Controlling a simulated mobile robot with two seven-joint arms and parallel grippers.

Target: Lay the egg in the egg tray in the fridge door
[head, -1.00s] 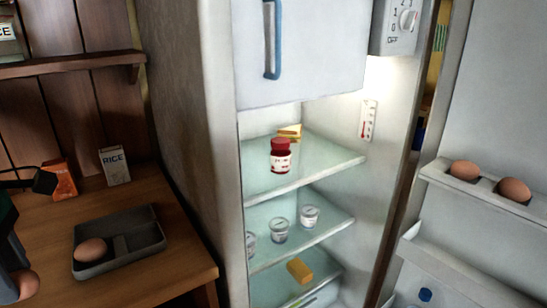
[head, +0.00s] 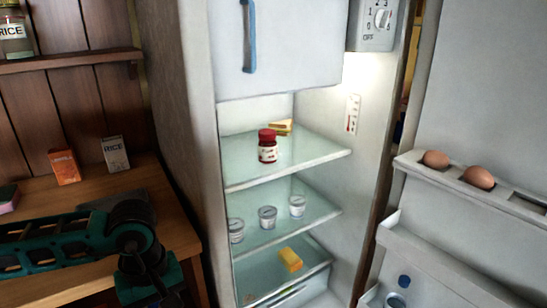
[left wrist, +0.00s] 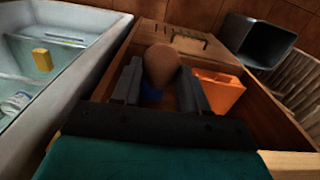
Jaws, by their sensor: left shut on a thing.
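My left gripper (left wrist: 160,88) is shut on a brown egg (left wrist: 162,66), which shows between its two dark fingers in the left wrist view. In the head view my left arm crosses the counter from the left; its fingers and the held egg cannot be made out there. The egg tray (head: 408,163) is the top shelf of the open fridge door at the right. Two brown eggs (head: 436,159) (head: 479,177) sit in it, with an empty recess (head: 530,197) to their right. My right gripper is not in view.
The fridge stands open, its shelves holding a red-lidded jar (head: 267,147), several small cups and yellow butter (head: 290,259). A lower door shelf (head: 440,268) holds a blue-capped bottle (head: 402,283). An orange carton (head: 64,167) and a rice box (head: 115,154) stand on the wooden counter.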

